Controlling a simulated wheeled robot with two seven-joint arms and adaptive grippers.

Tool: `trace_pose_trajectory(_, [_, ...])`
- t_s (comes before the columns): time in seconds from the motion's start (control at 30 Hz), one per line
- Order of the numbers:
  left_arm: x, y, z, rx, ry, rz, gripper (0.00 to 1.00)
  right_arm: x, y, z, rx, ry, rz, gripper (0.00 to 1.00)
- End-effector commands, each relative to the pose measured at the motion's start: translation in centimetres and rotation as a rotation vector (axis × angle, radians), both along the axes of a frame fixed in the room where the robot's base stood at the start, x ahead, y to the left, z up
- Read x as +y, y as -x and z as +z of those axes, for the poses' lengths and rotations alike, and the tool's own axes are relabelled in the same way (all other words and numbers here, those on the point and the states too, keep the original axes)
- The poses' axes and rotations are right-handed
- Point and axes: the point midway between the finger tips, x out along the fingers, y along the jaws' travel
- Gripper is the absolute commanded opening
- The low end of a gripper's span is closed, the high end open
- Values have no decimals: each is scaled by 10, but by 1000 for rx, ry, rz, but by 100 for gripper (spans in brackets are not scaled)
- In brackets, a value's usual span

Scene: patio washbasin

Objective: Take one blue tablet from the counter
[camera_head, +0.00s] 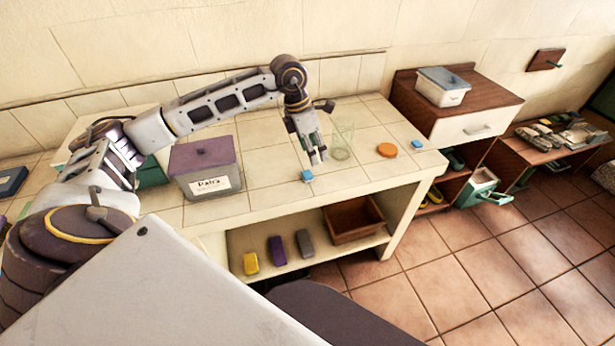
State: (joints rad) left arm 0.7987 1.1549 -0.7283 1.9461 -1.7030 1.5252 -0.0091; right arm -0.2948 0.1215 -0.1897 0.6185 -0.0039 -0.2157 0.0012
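A small blue tablet (307,176) lies near the front edge of the tiled counter (262,196). A second blue tablet (416,144) lies at the counter's right end. My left gripper (318,160) points down just above and slightly right of the nearer tablet, with a narrow gap between its fingertips. It looks open and empty, apart from the tablet. My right gripper is not in view.
A clear glass (342,141) stands close to the right of my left gripper. An orange disc (387,150) lies farther right. A lidded purple-grey box (206,168) stands left. The shelf below holds a brown crate (352,220) and several coloured blocks.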

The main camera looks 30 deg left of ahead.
Motion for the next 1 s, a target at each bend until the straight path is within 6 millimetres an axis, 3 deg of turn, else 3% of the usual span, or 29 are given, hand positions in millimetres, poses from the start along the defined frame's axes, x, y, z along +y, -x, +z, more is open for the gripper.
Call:
trace_pose_trajectory(0.1, [29, 2, 6, 16, -88, 25, 59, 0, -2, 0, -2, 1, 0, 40])
trace_pose_trajectory(0.23, [44, 3, 9, 26, -133, 39, 59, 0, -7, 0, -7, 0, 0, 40])
trace_pose_trajectory(0.67, [45, 3, 7, 29, -138, 41, 59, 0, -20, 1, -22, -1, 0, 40])
trace_pose_trajectory(1.0, [42, 0, -25, 31, -135, 41, 59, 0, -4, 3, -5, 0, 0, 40])
